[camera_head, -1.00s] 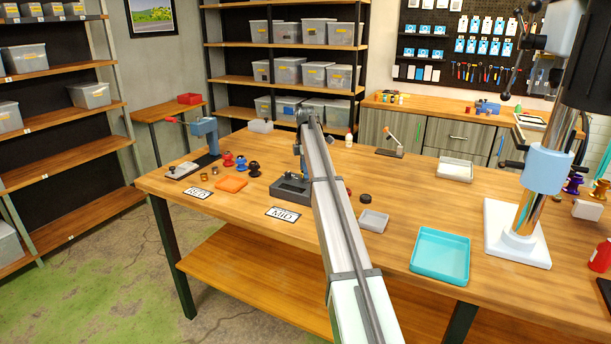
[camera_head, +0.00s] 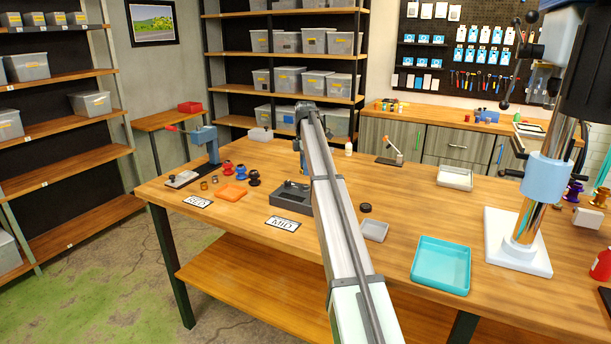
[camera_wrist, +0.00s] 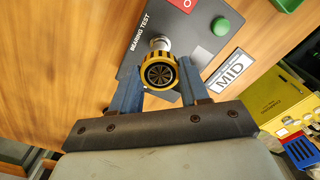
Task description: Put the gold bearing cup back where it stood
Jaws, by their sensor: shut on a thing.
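The gold bearing cup (camera_wrist: 160,73) is between the blue fingers of my gripper (camera_wrist: 158,76) in the wrist view, a gold ribbed ring with a dark spoked centre. My gripper is shut on it. The cup overlaps a silver post (camera_wrist: 160,42) on the grey bearing test plate (camera_wrist: 184,57); I cannot tell whether they touch. In the head view my arm hides the cup and most of the gripper. The grey test station (camera_head: 291,197) stands behind the MID card (camera_head: 283,224), which also shows in the wrist view (camera_wrist: 230,70).
Two small bronze cups (camera_head: 209,181), an orange piece (camera_head: 231,192) and red, blue and black spools (camera_head: 241,172) are left of the station. A grey tray (camera_head: 374,230) and teal tray (camera_head: 441,265) are to its right. A drill stand (camera_head: 517,243) stands farther right.

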